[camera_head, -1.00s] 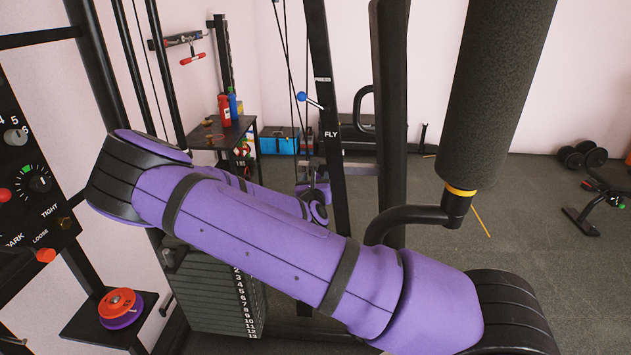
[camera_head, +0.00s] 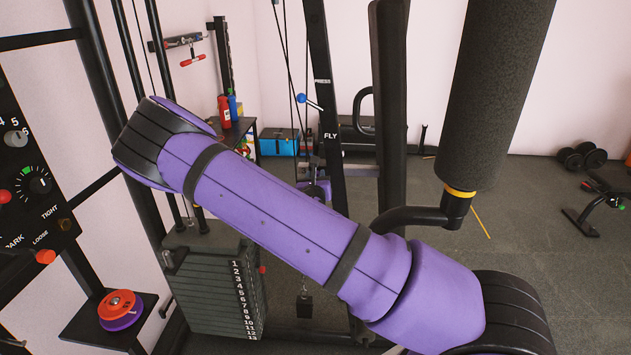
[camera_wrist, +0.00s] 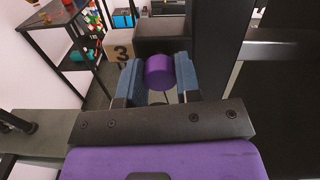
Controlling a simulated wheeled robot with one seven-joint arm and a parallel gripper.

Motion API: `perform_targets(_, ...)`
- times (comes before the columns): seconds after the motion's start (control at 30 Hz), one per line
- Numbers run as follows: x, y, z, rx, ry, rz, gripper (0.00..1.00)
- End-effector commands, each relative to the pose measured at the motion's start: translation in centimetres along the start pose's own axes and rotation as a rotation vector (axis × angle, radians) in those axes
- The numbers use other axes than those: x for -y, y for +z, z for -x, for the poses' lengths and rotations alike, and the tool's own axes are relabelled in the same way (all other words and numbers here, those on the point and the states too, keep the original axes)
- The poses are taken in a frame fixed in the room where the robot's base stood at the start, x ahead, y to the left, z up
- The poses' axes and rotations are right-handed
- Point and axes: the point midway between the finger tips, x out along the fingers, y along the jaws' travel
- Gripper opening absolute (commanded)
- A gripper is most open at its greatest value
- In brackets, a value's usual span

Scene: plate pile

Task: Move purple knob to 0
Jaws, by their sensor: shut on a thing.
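The purple knob (camera_wrist: 158,70) is a short round cylinder in the wrist view. My gripper (camera_wrist: 160,78) is shut on it, with a blue-grey finger on each side. No 0 mark is readable in either view. In the head view my purple arm crosses the middle, and my gripper cannot be clearly made out there.
A numbered weight stack (camera_head: 215,285) stands below my arm. A black control panel (camera_head: 25,170) is at the left. Red and purple discs (camera_head: 120,308) lie on a small shelf. A hanging black padded cylinder (camera_head: 490,90) is at the right. Dark uprights stand close to the arm.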

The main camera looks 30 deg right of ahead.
Motion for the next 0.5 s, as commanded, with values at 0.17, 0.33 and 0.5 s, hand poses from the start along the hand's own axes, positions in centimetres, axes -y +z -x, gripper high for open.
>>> perform_targets(0.17,-0.06,0.10,-0.31,0.002,0.001,-0.001,0.00)
perform_targets(0.33,-0.08,0.16,-0.35,0.004,0.001,-0.001,0.00)
perform_targets(0.5,-0.06,0.14,-0.32,0.003,0.001,-0.001,0.57)
